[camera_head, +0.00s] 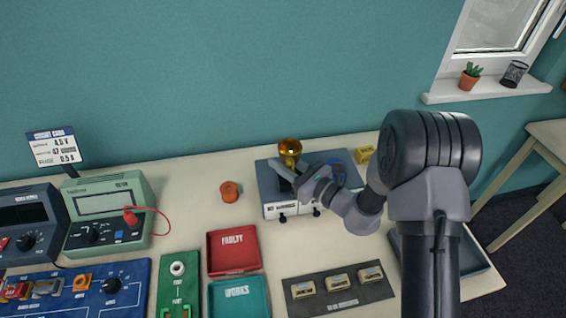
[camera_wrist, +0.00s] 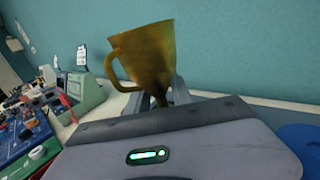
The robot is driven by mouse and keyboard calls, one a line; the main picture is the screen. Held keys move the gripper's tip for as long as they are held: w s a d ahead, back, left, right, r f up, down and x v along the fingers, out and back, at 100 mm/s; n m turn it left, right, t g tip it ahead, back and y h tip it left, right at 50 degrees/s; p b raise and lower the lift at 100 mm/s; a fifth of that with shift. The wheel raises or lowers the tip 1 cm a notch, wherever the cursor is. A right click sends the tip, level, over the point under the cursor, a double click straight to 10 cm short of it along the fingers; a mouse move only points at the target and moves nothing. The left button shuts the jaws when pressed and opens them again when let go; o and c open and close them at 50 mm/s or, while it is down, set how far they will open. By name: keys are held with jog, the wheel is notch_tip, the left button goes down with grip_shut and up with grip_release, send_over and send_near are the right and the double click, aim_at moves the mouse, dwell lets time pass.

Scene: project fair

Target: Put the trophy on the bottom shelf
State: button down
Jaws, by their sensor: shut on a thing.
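The gold trophy (camera_head: 290,148) is a cup with a side handle. It shows large in the wrist view (camera_wrist: 150,55), roughly upright with a slight tilt, and its lower part is hidden behind my gripper's body. My gripper (camera_head: 284,170) is shut on the trophy near its stem, over the left part of a grey box-like unit (camera_head: 275,211) with a white front. I cannot tell whether the trophy's base touches the unit's top. No shelf can be made out in either view.
A red tray (camera_head: 248,262) marked FAULTY and a teal tray (camera_head: 257,298) marked WORKS lie in front. A green meter (camera_head: 135,185) stands left, an orange object (camera_head: 229,191) nearer the middle. A yellow block (camera_head: 364,155) is right of the unit.

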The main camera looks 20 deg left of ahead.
jog(key=shift+f, duration=0.15)
jog(key=c, duration=1.1)
grip_release()
